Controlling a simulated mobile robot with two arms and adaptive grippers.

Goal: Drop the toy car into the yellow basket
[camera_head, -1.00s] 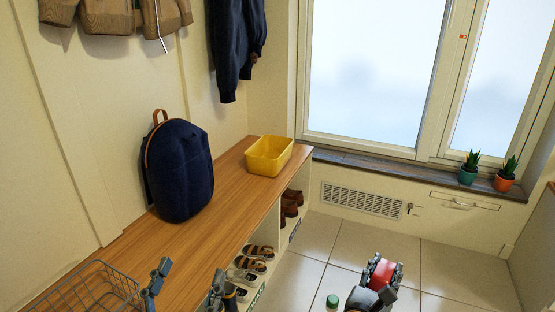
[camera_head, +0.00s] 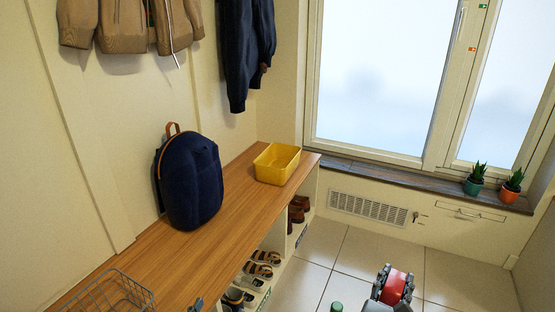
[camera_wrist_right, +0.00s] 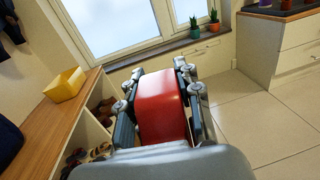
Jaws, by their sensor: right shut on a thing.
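The red toy car (camera_head: 397,286) is held in my right gripper (camera_head: 393,283), low in the head view over the tiled floor. In the right wrist view, the red car (camera_wrist_right: 161,104) sits between both fingers of the right gripper (camera_wrist_right: 157,88), which is shut on it. The yellow basket (camera_head: 277,177) stands on the wooden bench near its far end, and its visible inside looks empty. It also shows in the right wrist view (camera_wrist_right: 66,87), left of the car and apart from it. Only a small tip of my left gripper (camera_head: 195,305) shows at the bottom edge.
A navy backpack (camera_head: 190,185) stands on the bench (camera_head: 225,210) against the wall. A wire basket (camera_head: 112,295) is at the near end. Shoes (camera_head: 262,264) sit in cubbies below. Jackets hang above. Potted plants (camera_head: 475,183) stand on the windowsill. The tiled floor (camera_head: 345,255) is largely clear.

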